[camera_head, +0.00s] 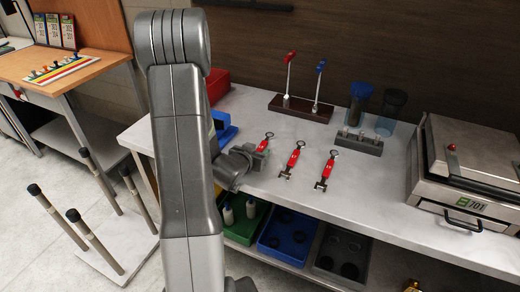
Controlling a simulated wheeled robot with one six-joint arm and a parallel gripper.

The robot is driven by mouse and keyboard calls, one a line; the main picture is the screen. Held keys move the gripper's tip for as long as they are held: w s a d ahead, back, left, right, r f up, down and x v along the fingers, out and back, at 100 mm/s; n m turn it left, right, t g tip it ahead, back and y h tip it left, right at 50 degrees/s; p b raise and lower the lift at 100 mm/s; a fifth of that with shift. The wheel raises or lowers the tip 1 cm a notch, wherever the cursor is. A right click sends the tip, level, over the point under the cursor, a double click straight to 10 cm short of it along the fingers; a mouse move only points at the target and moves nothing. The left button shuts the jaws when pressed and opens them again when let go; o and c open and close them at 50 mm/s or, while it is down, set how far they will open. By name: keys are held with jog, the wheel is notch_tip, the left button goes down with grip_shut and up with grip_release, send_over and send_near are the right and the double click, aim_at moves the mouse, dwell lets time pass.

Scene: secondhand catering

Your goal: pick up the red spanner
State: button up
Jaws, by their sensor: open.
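Three similar red-handled tools lie on the grey worktop: a left one (265,145), a middle one (293,159) and a right one (327,170). Each has a dark ring at its far end; the middle and right ones show a metal head at the near end. A red-topped metal tool (289,72) stands upright in a dark brown rack (302,108). I cannot tell for sure which of these is the red spanner. My gripper (259,158) is open, low over the worktop beside the left red-handled tool; contact is unclear and its fingers are small in view.
A blue-topped tool (318,80) shares the rack. A metal press (470,165) fills the right. Coloured bins, including a blue one (286,238), sit below. The worktop's front middle is clear.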

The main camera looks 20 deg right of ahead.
grip_shut()
jog(key=shift+r, duration=0.1)
notch_tip(320, 180, up, 10)
jog(key=p, duration=0.2)
dwell(0.5)
